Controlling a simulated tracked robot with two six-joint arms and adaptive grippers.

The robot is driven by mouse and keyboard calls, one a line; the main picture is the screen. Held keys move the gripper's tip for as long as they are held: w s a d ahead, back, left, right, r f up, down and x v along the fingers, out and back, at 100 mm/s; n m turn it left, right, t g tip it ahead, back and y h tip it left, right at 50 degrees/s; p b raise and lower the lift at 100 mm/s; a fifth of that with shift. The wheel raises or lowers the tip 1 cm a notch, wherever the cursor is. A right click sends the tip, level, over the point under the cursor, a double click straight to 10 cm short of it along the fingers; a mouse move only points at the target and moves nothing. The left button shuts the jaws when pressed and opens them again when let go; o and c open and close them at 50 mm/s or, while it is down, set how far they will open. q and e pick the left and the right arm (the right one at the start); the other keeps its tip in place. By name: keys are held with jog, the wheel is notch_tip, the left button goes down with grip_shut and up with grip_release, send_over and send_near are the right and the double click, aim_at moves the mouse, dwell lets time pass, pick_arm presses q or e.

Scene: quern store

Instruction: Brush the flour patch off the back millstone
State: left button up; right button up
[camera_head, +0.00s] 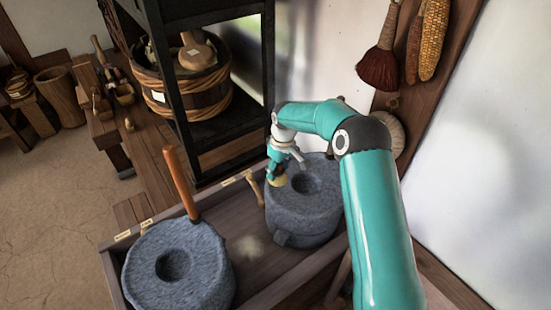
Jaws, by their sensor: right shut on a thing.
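The back millstone (310,222) is a grey round stone with a dark hole in its top, standing in the wooden trough (270,262). My right gripper (279,168) is above its left rim, shut on a small brush (278,182) with pale yellow bristles. The brush is at the stone's top near the left edge; I cannot tell if it touches. No flour patch shows clearly on the stone; the gripper and brush cover part of the top. A pale smudge (250,247) lies on the trough floor. My left gripper is out of view.
The front millstone (205,275), with a tall wooden handle (180,183), stands at the trough's near left. A dark shelf frame (172,100) with a wooden tub (200,92) rises behind. A red-brown brush (381,68) and corn cobs (433,40) hang at the right.

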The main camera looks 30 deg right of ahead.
notch_tip(320, 180, up, 3)
jog(key=shift+f+p, duration=0.1)
jog(key=shift+p, duration=0.55)
jog(key=shift+w+a+r, duration=0.1)
jog(key=shift+a+r, duration=0.05)
jog(key=shift+r, duration=0.1)
